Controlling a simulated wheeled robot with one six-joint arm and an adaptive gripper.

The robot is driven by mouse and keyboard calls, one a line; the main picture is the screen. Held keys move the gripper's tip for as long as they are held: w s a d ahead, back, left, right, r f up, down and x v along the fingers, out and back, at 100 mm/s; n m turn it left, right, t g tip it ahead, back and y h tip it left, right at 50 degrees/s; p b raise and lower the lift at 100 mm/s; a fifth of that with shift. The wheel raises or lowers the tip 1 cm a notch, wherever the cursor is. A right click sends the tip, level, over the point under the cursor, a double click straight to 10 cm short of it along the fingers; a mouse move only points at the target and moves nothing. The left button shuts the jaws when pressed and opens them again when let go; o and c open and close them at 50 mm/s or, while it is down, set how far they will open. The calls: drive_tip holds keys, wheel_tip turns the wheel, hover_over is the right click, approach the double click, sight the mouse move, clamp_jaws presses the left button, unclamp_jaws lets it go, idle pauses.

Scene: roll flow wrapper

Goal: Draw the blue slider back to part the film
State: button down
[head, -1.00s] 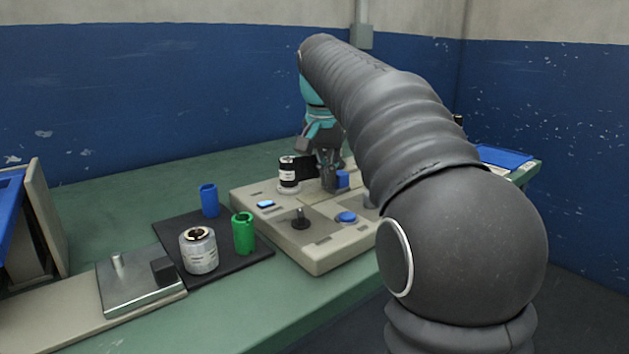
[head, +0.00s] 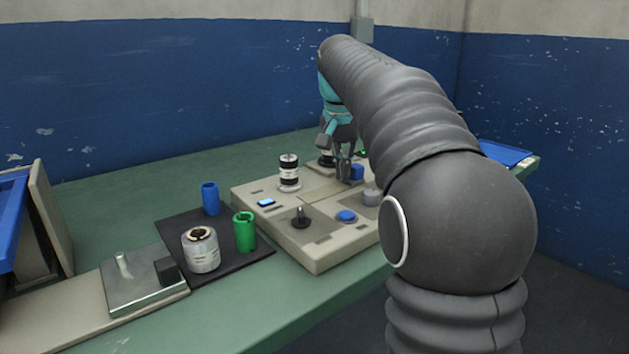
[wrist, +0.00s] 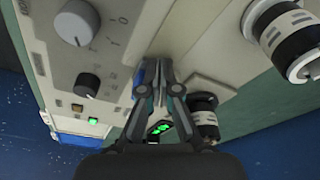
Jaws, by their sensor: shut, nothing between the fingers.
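The blue slider (head: 356,172) stands on the beige machine (head: 323,258), right beside my gripper (head: 344,181). My gripper is shut with its fingertips low over the machine's top. In the wrist view, the shut fingertips (wrist: 158,66) partly cover the slider (wrist: 140,75), which shows along their left side; I cannot tell whether they touch. A black, white-banded roll (head: 289,172) stands upright on the machine to the left. A second dark roll (head: 326,159) is partly hidden behind my gripper. No film shows between the rolls.
A grey knob (head: 371,196), a blue button (head: 347,216) and a black knob (head: 300,218) stand on the machine's near side. A black mat (head: 215,265) holds a blue cup, a green cup and a pale roll. The green bench is clear behind the machine.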

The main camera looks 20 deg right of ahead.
drive_tip(key=shift+s+a, duration=0.2)
drive_tip(key=shift+a, duration=0.35)
wheel_tip(320, 180, up, 8)
drive_tip(key=shift+p, duration=0.3)
idle(0.4)
